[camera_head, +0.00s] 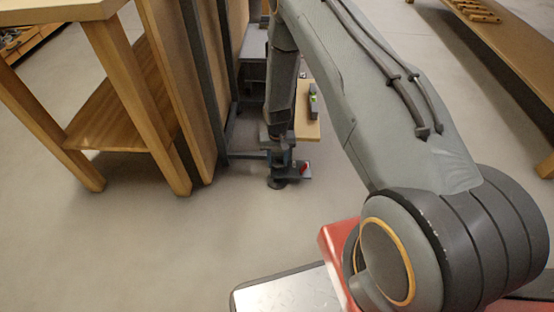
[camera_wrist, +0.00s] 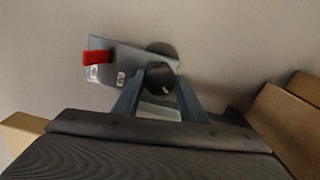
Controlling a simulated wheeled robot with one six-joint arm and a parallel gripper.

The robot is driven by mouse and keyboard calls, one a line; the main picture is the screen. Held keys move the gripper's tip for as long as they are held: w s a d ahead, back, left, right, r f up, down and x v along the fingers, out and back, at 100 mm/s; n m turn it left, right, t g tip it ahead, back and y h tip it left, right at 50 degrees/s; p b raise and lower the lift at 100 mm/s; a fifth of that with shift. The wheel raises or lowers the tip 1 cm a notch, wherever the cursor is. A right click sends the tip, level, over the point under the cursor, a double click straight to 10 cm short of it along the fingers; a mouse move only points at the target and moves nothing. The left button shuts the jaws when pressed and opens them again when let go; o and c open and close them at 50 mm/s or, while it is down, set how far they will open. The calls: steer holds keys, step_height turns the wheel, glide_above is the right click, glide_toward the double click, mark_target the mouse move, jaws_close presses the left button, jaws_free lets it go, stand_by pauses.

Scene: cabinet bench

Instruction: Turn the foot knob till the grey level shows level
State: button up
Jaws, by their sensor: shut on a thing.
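My gripper (camera_head: 279,160) points down near the floor at the foot of the dark frame. In the wrist view its two blue-grey fingers (camera_wrist: 160,98) stand on either side of the round black foot knob (camera_wrist: 160,78) and are shut on it. The knob has a small pale mark. A dark round foot pad (camera_head: 277,183) rests on the floor below the gripper. The bubble is too small to read. The level is not visible in the wrist view.
A grey plate (camera_wrist: 122,66) with a red tab (camera_wrist: 97,57) sticks out beside the knob. A wooden bench (camera_head: 125,95) and dark uprights stand close on the left. Another low wooden bench (camera_head: 500,40) is at the far right. The floor in front is clear.

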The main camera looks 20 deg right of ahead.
mark_target(277, 162)
steer(key=shift+w+r+n+p, duration=0.15)
steer(key=shift+n+p, duration=0.35)
steer(key=shift+n, duration=1.1)
steer(key=o, duration=1.1)
steer(key=shift+c, duration=0.2)
steer(key=shift+r+p, duration=1.3)
steer(key=shift+r, duration=2.5)
